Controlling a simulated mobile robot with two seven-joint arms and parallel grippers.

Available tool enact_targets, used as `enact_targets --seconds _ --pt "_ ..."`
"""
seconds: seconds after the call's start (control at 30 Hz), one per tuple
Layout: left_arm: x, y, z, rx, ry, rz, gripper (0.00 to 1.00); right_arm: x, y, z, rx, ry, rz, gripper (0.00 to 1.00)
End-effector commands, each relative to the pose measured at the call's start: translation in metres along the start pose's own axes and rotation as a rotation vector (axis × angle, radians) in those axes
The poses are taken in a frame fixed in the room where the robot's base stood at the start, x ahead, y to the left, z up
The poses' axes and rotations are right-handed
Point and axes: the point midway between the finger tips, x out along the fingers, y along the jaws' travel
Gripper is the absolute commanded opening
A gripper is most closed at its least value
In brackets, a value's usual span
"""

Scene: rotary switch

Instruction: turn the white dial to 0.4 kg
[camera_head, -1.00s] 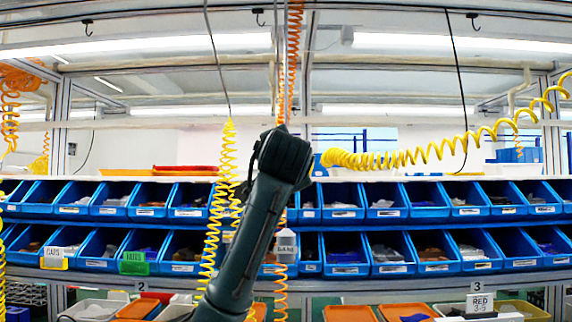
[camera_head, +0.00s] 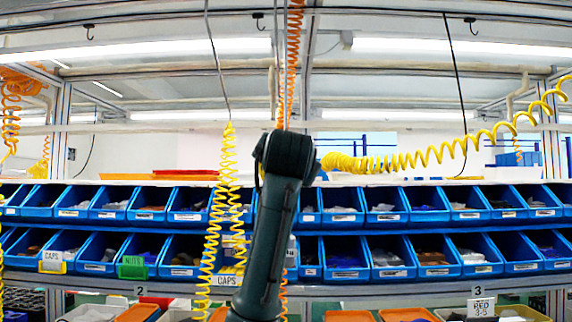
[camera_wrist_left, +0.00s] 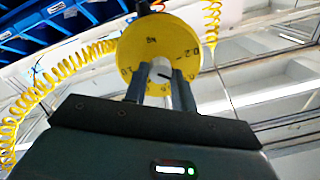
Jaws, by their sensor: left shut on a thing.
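A round yellow disc (camera_wrist_left: 187,30) with black marks shows in the left wrist view. "0.2" is legible at its right edge and "kg", seen upside down, at its upper part. The white dial (camera_wrist_left: 161,67) is at its centre, with a dark line beside it. My left gripper (camera_wrist_left: 160,80) has a finger on either side of the white dial and is shut on it. In the head view my arm rises in the middle and hides the dial and disc. I cannot read the dial's exact setting. My right gripper is in neither view.
Two rows of blue bins (camera_head: 430,257) span the shelf behind my arm. A yellow coiled hose (camera_head: 222,190) hangs just left of the arm. Another yellow coil (camera_head: 430,155) stretches to the upper right. An orange coil (camera_head: 294,60) hangs above the arm.

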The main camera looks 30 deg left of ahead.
Motion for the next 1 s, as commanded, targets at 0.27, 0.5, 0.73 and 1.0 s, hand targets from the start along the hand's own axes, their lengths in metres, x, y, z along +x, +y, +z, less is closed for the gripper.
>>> enact_targets --seconds 0.27,0.5,0.73,1.0 --pt "0.0005 0.002 0.0023 -0.008 -0.008 0.004 0.03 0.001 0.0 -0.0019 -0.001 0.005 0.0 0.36" --pt "0.0006 0.0021 0.0024 -0.007 -0.008 0.004 0.31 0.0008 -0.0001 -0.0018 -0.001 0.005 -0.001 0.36" --pt "0.0002 0.0012 0.0012 -0.007 -0.004 0.002 0.48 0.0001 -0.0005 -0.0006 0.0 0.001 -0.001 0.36" --pt "-0.0029 0.0009 0.0007 -0.008 -0.001 0.001 0.48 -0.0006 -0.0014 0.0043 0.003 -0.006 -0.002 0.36"
